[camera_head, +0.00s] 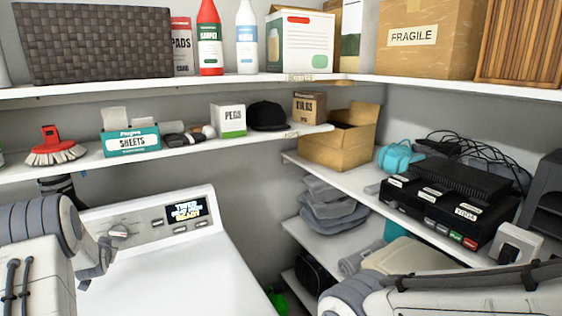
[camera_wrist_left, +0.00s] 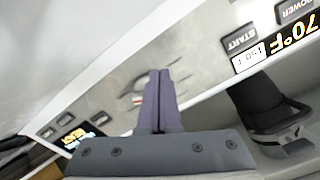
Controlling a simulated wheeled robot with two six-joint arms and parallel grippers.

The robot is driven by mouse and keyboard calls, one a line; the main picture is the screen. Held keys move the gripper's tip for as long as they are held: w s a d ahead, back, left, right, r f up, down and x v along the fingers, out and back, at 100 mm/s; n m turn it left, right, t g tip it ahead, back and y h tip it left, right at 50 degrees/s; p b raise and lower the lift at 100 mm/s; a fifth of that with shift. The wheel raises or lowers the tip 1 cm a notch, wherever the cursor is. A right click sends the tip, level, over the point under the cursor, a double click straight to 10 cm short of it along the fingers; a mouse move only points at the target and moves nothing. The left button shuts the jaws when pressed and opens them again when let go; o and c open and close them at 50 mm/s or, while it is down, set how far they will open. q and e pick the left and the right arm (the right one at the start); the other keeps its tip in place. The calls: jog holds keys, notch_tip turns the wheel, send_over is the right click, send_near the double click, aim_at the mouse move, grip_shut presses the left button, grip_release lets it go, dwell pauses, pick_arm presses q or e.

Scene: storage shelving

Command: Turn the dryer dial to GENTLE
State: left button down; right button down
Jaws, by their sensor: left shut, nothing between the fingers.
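The white dryer (camera_head: 170,280) stands at the lower left of the head view. Its grey dial (camera_head: 119,231) is on the sloped panel, left of a lit display (camera_head: 186,210) whose top word reads TIMED. My left gripper (camera_head: 106,245) is shut and empty, just in front of and below the dial. In the left wrist view the shut fingers (camera_wrist_left: 158,78) stand beside the dial (camera_wrist_left: 136,98) and cover part of it. I cannot tell whether they touch it. The dial's setting marks are too small to read. My right gripper is out of view; only its arm shows.
Small buttons (camera_head: 180,230) sit under the display. Shelves (camera_head: 160,155) with boxes and bottles run above the dryer. The dryer top is bare.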

aim_at(120, 242)
pick_arm(q)
jog(key=shift+w+a+f, duration=0.15)
jog(key=shift+w, duration=0.15)
jog(key=shift+w+d+r, duration=0.35)
dwell(1.1)
jog(key=shift+d+f+b, duration=0.1)
jog(key=shift+f+b, duration=0.1)
jog(key=shift+b, duration=0.45)
jog(key=shift+w+d+f+b, duration=0.1)
jog(key=shift+d+f+b, duration=0.2)
jog(key=shift+b, duration=0.6)
jog(key=shift+w+d+f+b, duration=0.15)
jog(key=shift+d+b, duration=0.25)
jog(key=shift+b, duration=0.5)
jog(key=shift+d, duration=0.1)
jog(key=shift+w+d, duration=0.1)
jog(key=shift+b, duration=0.3)
